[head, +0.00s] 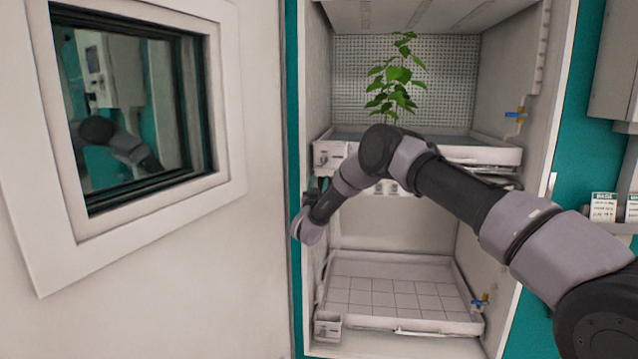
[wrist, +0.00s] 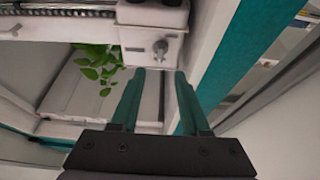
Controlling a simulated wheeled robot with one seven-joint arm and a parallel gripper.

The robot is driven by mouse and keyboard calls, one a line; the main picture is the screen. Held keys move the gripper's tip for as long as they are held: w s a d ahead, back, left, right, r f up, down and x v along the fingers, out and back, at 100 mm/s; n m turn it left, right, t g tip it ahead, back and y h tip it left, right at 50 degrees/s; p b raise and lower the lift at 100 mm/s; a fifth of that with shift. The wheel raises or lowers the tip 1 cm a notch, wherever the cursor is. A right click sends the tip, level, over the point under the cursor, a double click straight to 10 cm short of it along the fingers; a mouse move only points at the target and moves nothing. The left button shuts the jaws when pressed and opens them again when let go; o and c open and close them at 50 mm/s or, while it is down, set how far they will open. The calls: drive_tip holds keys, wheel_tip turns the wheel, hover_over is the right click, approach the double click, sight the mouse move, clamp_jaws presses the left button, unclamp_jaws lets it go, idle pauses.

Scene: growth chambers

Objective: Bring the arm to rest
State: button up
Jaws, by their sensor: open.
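My arm (head: 455,190) reaches from the lower right across the front of the open growth chamber, bent at an elbow in front of the upper shelf. Its wrist end hangs at the chamber's left edge, and the fingers are not clear in the head view. In the wrist view my gripper (wrist: 158,75) is open and empty, its two teal fingers apart. The fingertips point toward a white block with a metal knob (wrist: 160,47); I cannot tell whether they touch it.
A leafy green plant (head: 397,78) stands on the upper tray (head: 480,155). The lower tray (head: 390,292) is empty, with a grid floor. The open chamber door (head: 150,280) with a window fills the left. Small labelled cartons (head: 603,207) stand on a ledge at right.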

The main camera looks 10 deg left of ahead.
drive_tip(key=w+d+r+g+y, duration=0.1)
drive_tip(key=d+r, duration=0.2)
drive_tip(key=r, duration=0.5)
drive_tip(key=w+d+r+g+y, duration=0.1)
drive_tip(key=d+r+y, duration=0.15)
drive_tip(key=r, duration=0.65)
drive_tip(key=s+d+r+g, duration=0.6)
drive_tip(key=s+d+r, duration=0.85)
drive_tip(key=d, duration=0.25)
drive_tip(key=s+d+f+m+g, duration=0.1)
drive_tip(key=s+d, duration=0.4)
drive_tip(key=s, duration=0.8)
drive_tip(key=s+d+f+m+g, duration=0.1)
drive_tip(key=s+d+f+g, duration=0.2)
drive_tip(key=s, duration=1)
drive_tip(key=s+d+f+m+g, duration=0.1)
drive_tip(key=s+d+f+g, duration=0.2)
drive_tip(key=s, duration=1)
drive_tip(key=d+f, duration=0.2)
drive_tip(key=d, duration=0.2)
drive_tip(key=shift+m+h, duration=0.3)
drive_tip(key=shift+h, duration=0.05)
